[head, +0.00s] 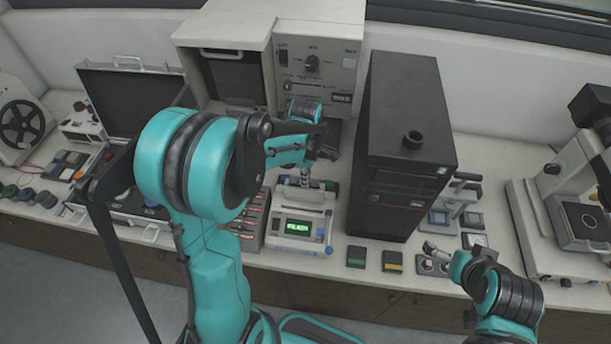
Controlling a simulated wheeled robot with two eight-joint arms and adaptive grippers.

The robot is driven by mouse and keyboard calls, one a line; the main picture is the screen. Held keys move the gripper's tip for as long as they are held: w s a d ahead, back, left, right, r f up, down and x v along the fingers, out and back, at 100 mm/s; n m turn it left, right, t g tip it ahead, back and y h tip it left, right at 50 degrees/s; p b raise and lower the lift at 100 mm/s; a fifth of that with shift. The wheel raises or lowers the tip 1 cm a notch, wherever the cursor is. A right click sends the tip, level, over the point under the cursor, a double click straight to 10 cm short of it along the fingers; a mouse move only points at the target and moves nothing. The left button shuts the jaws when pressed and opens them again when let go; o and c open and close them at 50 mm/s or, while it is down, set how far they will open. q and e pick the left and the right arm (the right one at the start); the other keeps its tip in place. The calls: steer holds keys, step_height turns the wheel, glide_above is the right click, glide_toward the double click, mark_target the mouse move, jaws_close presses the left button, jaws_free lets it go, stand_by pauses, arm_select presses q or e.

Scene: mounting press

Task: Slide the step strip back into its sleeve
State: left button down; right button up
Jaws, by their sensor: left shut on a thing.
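My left gripper (304,180) reaches down over the back of a white meter (285,228) with a lit green display. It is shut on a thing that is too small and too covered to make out. I cannot pick out the step strip or its sleeve with certainty in the head view. My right gripper (432,250) is low at the right, just above the counter's front part, beside small round-topped pieces (427,265). Its fingers are too small to tell whether they are open or shut.
A tall black cabinet (400,130) stands close to the right of the meter. A beige control unit (318,65) stands behind. Two dark pads, one green-striped (356,256) and one yellow-striped (392,262), lie at the front. An open case (130,95) is at the left.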

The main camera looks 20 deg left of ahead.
arm_select(q)
steer(key=shift+f, duration=0.35)
steer(key=c, duration=1.5)
jaws_free()
arm_select(e)
steer(key=shift+f, duration=0.25)
arm_select(q)
steer(key=shift+o, duration=0.2)
steer(key=shift+r, duration=0.2)
step_height(320, 180, up, 12)
steer(key=shift+f, duration=0.15)
